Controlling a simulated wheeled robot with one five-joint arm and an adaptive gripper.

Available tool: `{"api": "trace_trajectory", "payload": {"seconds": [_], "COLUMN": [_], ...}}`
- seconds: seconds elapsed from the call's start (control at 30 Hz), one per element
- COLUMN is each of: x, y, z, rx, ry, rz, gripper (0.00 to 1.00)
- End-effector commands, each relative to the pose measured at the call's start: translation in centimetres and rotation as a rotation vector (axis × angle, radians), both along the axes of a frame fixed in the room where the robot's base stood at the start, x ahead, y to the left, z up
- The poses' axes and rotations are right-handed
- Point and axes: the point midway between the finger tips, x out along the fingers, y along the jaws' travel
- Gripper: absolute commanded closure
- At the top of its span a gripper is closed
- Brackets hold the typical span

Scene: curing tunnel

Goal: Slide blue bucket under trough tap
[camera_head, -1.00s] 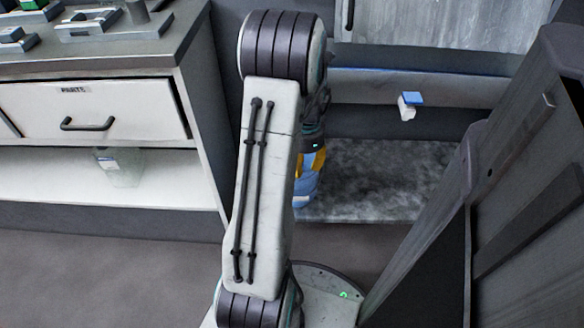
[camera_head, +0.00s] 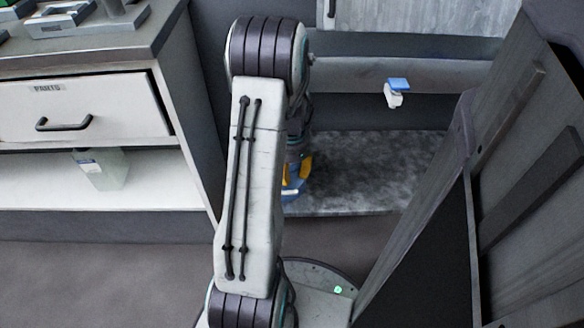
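The trough (camera_head: 345,76) runs along the back wall. Its tap (camera_head: 394,98) is white with a blue top and hangs from the trough's front. Below it lies a mottled grey slab (camera_head: 365,165). My gripper (camera_head: 303,168) shows yellow parts right at the bucket, to the left of the tap and lower. Its fingers are mostly hidden, so I cannot tell whether they grip or only touch the bucket.
A white cabinet (camera_head: 185,130) with a labelled drawer (camera_head: 85,108) stands at the left, and a clear container (camera_head: 103,168) sits on its shelf. A tall grey panel (camera_head: 500,160) leans in at the right. The slab below the tap looks bare.

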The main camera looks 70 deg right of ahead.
Motion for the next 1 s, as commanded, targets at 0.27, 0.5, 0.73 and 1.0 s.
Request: {"api": "trace_trajectory", "payload": {"seconds": [0.27, 0.5, 0.73, 1.0], "x": [0.00, 0.00, 0.00, 0.00], "y": [-0.01, -0.01, -0.01, -0.03], "z": [-1.26, -1.27, -1.26, -1.25], "rx": [-0.001, -0.001, -0.001, -0.001], "ry": [0.000, 0.000, 0.000, 0.000], "rz": [0.000, 0.000, 0.000, 0.000], "gripper": [0.69, 0.69, 0.81, 1.00]}}
